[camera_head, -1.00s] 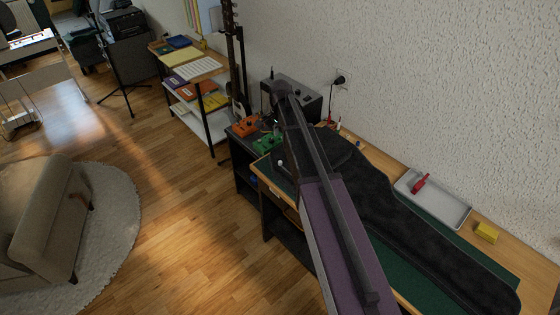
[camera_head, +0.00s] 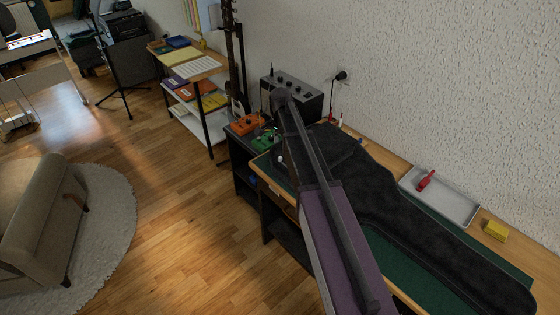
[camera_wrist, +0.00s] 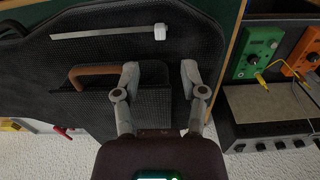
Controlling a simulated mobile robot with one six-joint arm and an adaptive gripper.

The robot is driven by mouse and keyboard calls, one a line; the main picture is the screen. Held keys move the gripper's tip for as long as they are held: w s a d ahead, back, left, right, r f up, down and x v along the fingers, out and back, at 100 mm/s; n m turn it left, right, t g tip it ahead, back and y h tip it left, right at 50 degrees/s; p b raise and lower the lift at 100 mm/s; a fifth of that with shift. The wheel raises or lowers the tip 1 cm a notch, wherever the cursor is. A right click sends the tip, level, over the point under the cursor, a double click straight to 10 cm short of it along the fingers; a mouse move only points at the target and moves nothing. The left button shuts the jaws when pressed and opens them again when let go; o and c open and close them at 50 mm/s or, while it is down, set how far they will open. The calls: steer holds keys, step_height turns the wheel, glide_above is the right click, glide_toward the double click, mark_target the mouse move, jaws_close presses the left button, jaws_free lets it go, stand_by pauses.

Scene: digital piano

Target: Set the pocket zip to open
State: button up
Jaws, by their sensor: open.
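The gig bag (camera_head: 420,220) is dark, and it lies flat on a green mat on a wooden bench. In the wrist view the bag (camera_wrist: 30,90) fills much of the left and middle. The pocket zip (camera_wrist: 100,34) is a thin pale line with a white pull (camera_wrist: 160,33) at its right end. A brown handle (camera_wrist: 90,71) shows below the zip. My gripper (camera_wrist: 160,75) is open, with its fingertips over the bag, below the zip pull in the picture and apart from it. Nothing is held. My arm hides part of the bag in the head view.
A green pedal (camera_wrist: 257,50) and an orange pedal (camera_wrist: 303,52) stand right of the bag in the wrist view, by an amplifier (camera_head: 300,92). A grey tray (camera_head: 455,208) with a red tool and a yellow block (camera_head: 495,230) lie along the wall.

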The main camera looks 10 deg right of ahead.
mark_target(280, 157)
steer(key=shift+f+b, duration=3.4)
steer(key=shift+f, duration=0.35)
jaws_close()
